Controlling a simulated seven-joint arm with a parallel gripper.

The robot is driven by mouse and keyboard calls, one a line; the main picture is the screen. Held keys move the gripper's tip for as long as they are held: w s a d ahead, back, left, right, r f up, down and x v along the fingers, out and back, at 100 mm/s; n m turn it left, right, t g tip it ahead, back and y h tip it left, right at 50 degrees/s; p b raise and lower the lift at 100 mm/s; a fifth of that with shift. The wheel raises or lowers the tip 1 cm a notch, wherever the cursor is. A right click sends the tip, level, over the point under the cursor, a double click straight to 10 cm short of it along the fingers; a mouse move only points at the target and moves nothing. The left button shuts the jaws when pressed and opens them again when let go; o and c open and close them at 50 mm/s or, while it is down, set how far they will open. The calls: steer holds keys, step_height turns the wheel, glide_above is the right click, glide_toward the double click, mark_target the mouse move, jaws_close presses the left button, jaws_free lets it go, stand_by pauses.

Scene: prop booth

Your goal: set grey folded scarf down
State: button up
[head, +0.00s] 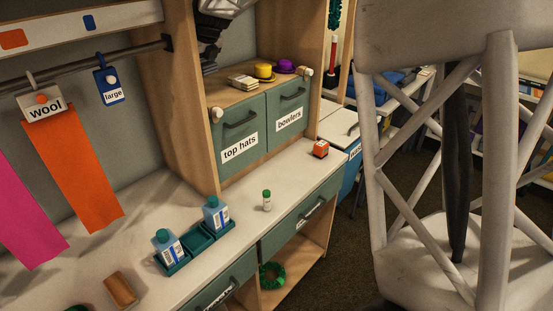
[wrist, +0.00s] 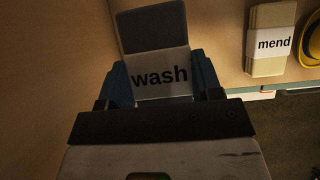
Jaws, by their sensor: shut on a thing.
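The grey folded scarf (wrist: 158,32), with a white band reading "wash", is between the fingers of my gripper (wrist: 160,88) in the wrist view. My gripper is shut on it, one blue-grey finger at each side. Wooden shelf surface shows around and beyond the scarf; I cannot tell whether the scarf touches it. In the head view my gripper (head: 208,52) is at the top, at the left end of the cabinet top (head: 226,97). The scarf cannot be made out clearly there.
A beige folded scarf (wrist: 266,58) labelled "mend" lies to the right, with a yellow hat (head: 264,71) and a purple hat (head: 285,66) beyond. A wooden upright (head: 172,90) stands close on the left. Below are doors labelled "top hats" (head: 240,132) and "bowlers" (head: 287,108).

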steer(key=shift+w+d+f+n+g, duration=0.1)
steer(key=shift+d+f+n+g, duration=0.05)
steer(key=shift+d+f+n, duration=0.2)
steer(key=shift+w+d+f+n+g, duration=0.1)
steer(key=shift+d+n, duration=0.15)
steer(key=shift+d, duration=0.25)
steer(key=shift+d+f+n+g, duration=0.15)
steer(key=shift+d+f+n, duration=0.15)
steer(key=shift+d, duration=0.1)
steer(key=w+d+f+n+g+h, duration=0.1)
steer(key=d+f+n+g, duration=0.3)
steer(key=d+n, duration=0.55)
steer(key=d+f+n+g+h, duration=0.2)
steer(key=d+f+n, duration=0.5)
steer(key=d, duration=0.5)
steer(key=w+d+f+n+g+h, duration=0.1)
steer(key=d+f+n+g, duration=0.3)
steer(key=d+n, duration=0.55)
steer(key=s+a+f+m+t+y, duration=0.2)
steer(key=s+f+m+t, duration=0.2)
steer(key=s+f+m, duration=0.6)
steer(key=s+a+f+m+t+y, duration=0.2)
steer(key=s+f+m+t, duration=0.3)
steer(key=s+f+m, duration=0.4)
steer(key=shift+s+a+f+m+y, duration=0.3)
steer(key=shift+f+m+y, duration=0.4)
steer(key=shift+m, duration=1.6)
steer(key=shift+w+d+f, duration=0.1)
